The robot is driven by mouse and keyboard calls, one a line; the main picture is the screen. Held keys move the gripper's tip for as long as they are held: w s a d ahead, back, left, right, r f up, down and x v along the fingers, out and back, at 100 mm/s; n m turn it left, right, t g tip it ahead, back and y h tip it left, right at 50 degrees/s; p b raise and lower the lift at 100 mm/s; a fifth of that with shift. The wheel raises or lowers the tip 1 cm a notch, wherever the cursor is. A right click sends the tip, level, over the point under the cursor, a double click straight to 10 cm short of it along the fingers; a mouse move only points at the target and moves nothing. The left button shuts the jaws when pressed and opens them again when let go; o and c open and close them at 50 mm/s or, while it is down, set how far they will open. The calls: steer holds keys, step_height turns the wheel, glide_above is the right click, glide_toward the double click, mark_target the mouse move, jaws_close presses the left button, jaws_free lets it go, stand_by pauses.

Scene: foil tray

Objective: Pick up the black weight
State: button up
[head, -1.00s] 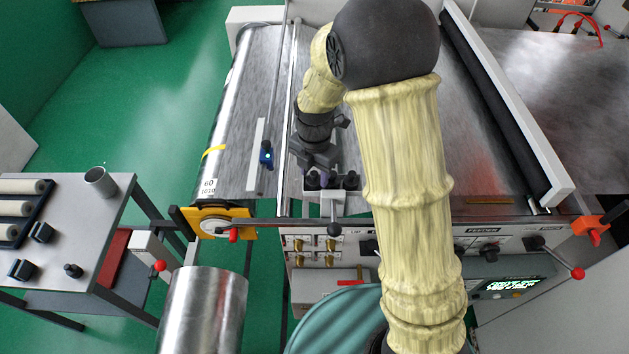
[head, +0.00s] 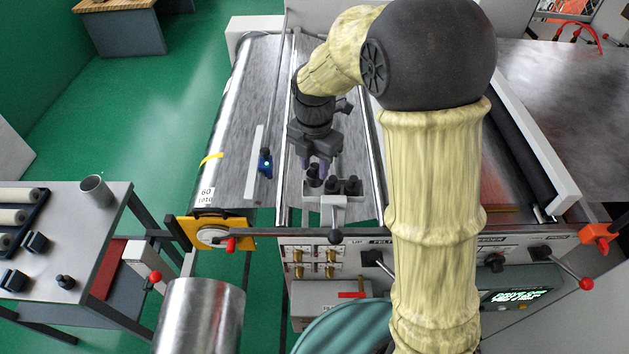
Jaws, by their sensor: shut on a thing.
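My gripper (head: 313,167) points down over the left end of a small light metal holder (head: 322,203) at the front of the machine. Its dark jaws are shut on a small black weight (head: 314,180), which is partly hidden by the fingers. This weight sits slightly higher in the picture than the other two black weights (head: 352,185), which stand on the holder just to its right. Whether it is clear of the holder is hard to tell.
A blue-lit sensor (head: 265,163) on a pale bar is left of my gripper. A yellow bracket (head: 208,234) and red-knobbed levers line the machine's front. A side table (head: 100,215) at left bears a metal cup (head: 95,190) and black items. The metal web beside my gripper is clear.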

mark_target(314, 165)
steer(key=r, duration=0.3)
steer(key=shift+w+r+b, duration=0.2)
steer(key=shift+r+b, duration=0.05)
steer(key=shift+b, duration=0.05)
jaws_close()
steer(key=shift+s+r, duration=0.1)
steer(key=shift+r, duration=0.05)
